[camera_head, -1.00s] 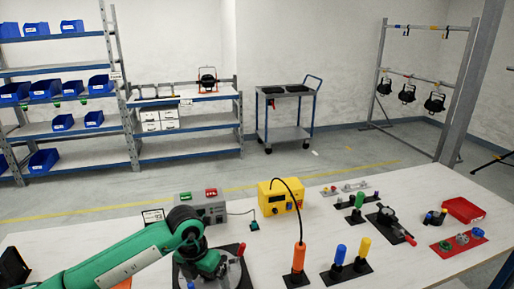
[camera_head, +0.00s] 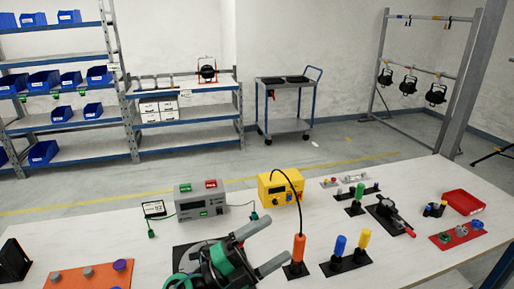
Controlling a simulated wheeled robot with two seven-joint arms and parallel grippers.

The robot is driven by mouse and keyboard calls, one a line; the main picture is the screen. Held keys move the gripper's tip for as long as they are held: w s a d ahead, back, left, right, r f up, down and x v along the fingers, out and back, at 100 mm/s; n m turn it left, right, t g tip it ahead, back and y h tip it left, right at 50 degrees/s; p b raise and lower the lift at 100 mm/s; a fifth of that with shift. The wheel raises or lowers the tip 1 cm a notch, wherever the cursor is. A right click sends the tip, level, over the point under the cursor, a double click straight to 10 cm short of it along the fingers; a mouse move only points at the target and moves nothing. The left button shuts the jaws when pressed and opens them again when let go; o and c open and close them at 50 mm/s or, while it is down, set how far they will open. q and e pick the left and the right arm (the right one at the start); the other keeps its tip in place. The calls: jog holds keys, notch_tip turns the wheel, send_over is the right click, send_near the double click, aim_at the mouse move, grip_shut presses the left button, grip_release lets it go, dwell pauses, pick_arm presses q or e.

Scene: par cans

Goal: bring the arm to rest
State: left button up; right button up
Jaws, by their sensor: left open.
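My left gripper (camera_head: 275,240) shows at the bottom middle, in front of the near part of the workbench (camera_head: 128,236). It is green and black, with two grey fingers spread apart and pointing up and to the right. Nothing shows between the fingers. The gripper covers part of a black mat (camera_head: 184,254) on the bench. An upright orange handle (camera_head: 299,249) stands just right of the fingers; I cannot tell how large the gap is. My right gripper is not in view.
Behind the gripper stand a grey box (camera_head: 201,200) with green and red parts and a yellow device (camera_head: 279,188) with a black cable. Blue and yellow pegs (camera_head: 340,246) stand to the right. An orange board (camera_head: 88,276) lies front left. The bench's left middle is clear.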

pick_arm(q)
jog(key=w+a+f+n+t+y, duration=0.2)
jog(key=a+n+t+y, duration=0.45)
jog(key=n, duration=0.25)
jog(key=w+a+f+n+t+y, duration=0.2)
jog(key=a+n+t+y, duration=0.4)
jog(key=n, duration=0.4)
jog(key=s+a+f+n+g+y, duration=0.3)
jog(key=a+f+n+g+y, duration=0.15)
jog(key=f, duration=0.25)
jog(key=s+a+f+n+g+y, duration=0.3)
jog(key=s+a+f+y, duration=0.15)
jog(key=a+f, duration=0.2)
jog(key=s+a+f+n+g, duration=0.1)
jog(key=s+f+g, duration=0.45)
jog(key=s, duration=0.35)
jog(key=s+a+f+n+g, duration=0.1)
jog(key=s+f+g, duration=0.4)
jog(key=s+f, duration=0.3)
notch_tip(320, 180, down, 27)
jog(key=s, duration=0.1)
jog(key=s+a+f+g, duration=0.2)
jog(key=s+a+f, duration=0.1)
jog(key=s+f, duration=1.6)
notch_tip(320, 180, down, 2)
jog(key=shift+s+f+h, duration=0.2)
jog(key=shift+s+h, duration=0.15)
